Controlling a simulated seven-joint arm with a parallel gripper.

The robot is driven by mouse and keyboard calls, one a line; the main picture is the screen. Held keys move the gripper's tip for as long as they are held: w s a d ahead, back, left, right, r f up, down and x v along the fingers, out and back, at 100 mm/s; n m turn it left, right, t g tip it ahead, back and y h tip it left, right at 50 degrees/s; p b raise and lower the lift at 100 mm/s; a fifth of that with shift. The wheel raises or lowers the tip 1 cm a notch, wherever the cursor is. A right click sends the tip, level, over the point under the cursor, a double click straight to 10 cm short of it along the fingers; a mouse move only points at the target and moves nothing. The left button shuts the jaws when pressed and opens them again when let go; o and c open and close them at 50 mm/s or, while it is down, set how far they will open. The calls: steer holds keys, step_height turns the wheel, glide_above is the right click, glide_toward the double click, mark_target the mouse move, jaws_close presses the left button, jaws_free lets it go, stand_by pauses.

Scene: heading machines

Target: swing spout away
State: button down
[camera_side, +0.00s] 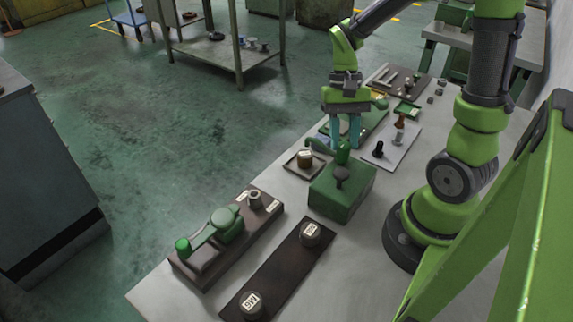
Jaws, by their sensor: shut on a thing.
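A dark green box-shaped unit (342,200) stands on the table with a dark round knob (341,173) and a short upright green post (343,153) on top. A curved green spout (319,146) sticks out to the left near the post, over a small square tray. My gripper (344,142) points down just behind the unit, with its teal fingers beside the spout and post. It is shut on the spout, though the exact grip is partly hidden by the post and spout.
The small tray (290,166) holds a brown round weight (305,159). A dark board with two labelled weights (310,233) and a board with a green lever device (226,223) lie in front. A pale plate with upright stamps (378,150) stands to the right.

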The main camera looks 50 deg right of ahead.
steer(key=m, duration=0.2)
steer(key=m+t+y, duration=0.1)
steer(key=m, duration=0.1)
steer(key=shift+s+d+m, duration=0.15)
steer(key=shift+m, duration=0.15)
steer(key=m+t, duration=0.1)
steer(key=m, duration=0.2)
steer(key=shift+s+r+m+t, duration=0.1)
steer(key=shift+s+m+t, duration=0.05)
steer(key=shift+m+t, duration=0.2)
steer(key=m+t, duration=0.2)
steer(key=m, duration=0.2)
steer(key=shift+s, duration=0.15)
steer(key=shift+s+m+t, duration=0.1)
steer(key=shift+m+t, duration=0.45)
steer(key=shift+m, duration=1.2)
steer(key=shift+h, duration=0.3)
steer(key=c, duration=0.8)
jaws_free()
steer(key=v, duration=1.6)
steer(key=shift+s+r, duration=0.15)
steer(key=shift+r, duration=0.25)
